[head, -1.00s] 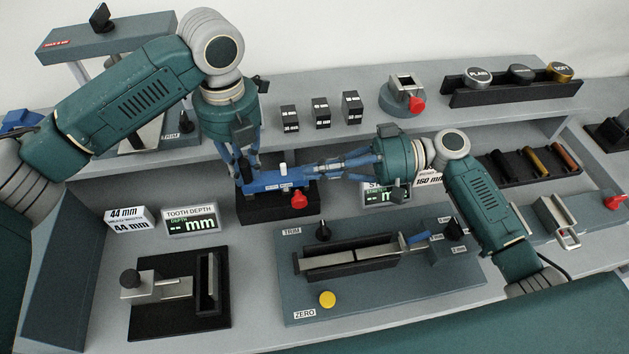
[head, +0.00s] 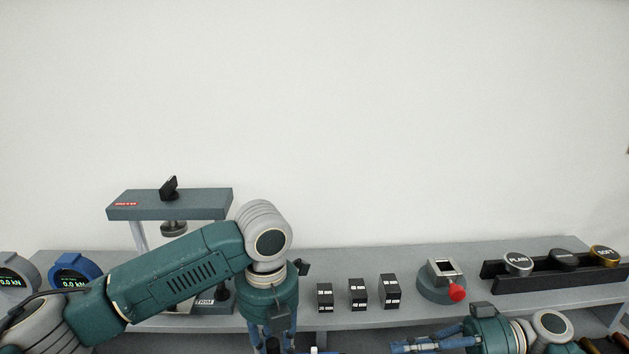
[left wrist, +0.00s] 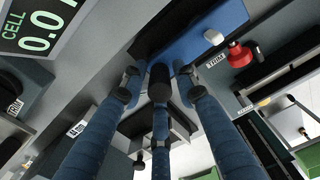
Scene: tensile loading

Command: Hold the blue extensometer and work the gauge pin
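The blue extensometer (left wrist: 200,38) fills the upper middle of the left wrist view, with a small white round part (left wrist: 213,37) on its face. I cannot tell if this part is the gauge pin. My left gripper (left wrist: 160,78) has its fingertips closed in at the near end of the blue body and seems shut on it. In the head view my left gripper (head: 272,344) points down at the bottom edge. The extensometer's body is below that picture. My right gripper (head: 398,346) points left at the bottom edge, its fingers partly cut off, so its closure is unclear.
A red knob (left wrist: 240,55) is beside the extensometer. Several black blocks (head: 358,293), a grey holder with a red knob (head: 441,283) and a rack of labelled caps (head: 562,272) stand on the shelf. A press frame (head: 170,203) and round gauges (head: 75,271) are at left.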

